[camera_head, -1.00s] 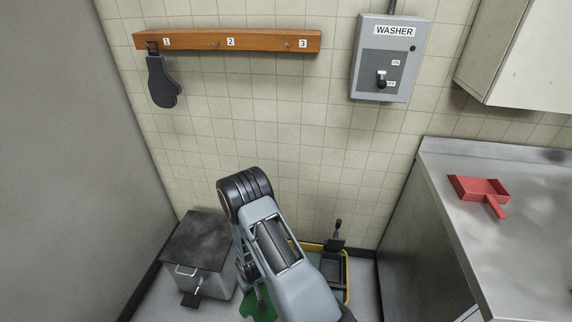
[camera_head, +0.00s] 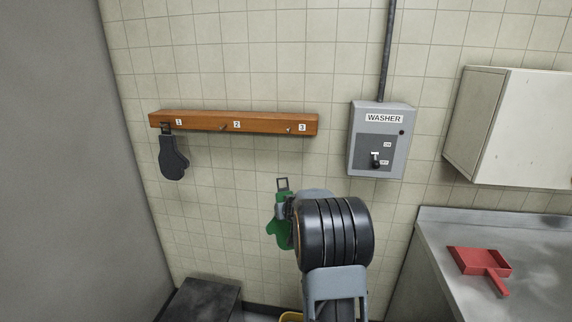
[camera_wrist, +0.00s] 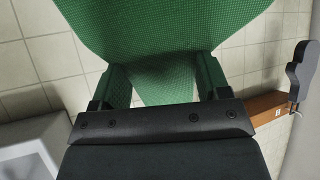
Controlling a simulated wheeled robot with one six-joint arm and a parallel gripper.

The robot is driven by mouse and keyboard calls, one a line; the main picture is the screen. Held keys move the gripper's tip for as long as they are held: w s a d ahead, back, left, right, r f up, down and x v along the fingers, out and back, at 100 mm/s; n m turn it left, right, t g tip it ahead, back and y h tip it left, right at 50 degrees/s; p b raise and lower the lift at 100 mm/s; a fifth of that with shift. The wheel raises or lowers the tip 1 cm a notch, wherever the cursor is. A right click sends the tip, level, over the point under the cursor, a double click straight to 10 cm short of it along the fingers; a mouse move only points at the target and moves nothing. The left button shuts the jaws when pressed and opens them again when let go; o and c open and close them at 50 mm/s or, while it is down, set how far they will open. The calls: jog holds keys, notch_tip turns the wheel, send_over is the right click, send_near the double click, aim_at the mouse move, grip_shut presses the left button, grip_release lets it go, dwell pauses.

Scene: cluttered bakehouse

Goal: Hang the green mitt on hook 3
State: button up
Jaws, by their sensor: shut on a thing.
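My arm hides part of the mitt and most of the gripper. In the wrist view the green mitt (camera_wrist: 165,30) fills the space between and beyond the jaws (camera_wrist: 160,85), which are shut on it.
A dark grey mitt (camera_head: 173,158) hangs on hook 1; hook 2 (camera_head: 222,128) is bare. The washer switch box (camera_head: 362,137) is on the wall right of the rail. A wall cabinet (camera_head: 525,125) and a counter with a red dustpan (camera_head: 480,262) are at the right.

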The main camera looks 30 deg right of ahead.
notch_tip(320, 180, up, 17)
jog(key=n+t, duration=0.1)
jog(key=t, duration=0.6)
jog(key=w+d+f+p, duration=0.2)
jog(key=w+d+p, duration=0.3)
jog(key=w+d, duration=0.2)
jog(key=shift+w, duration=0.6)
jog(key=shift+d+f, duration=0.1)
dwell(0.8)
jog(key=o, duration=1.1)
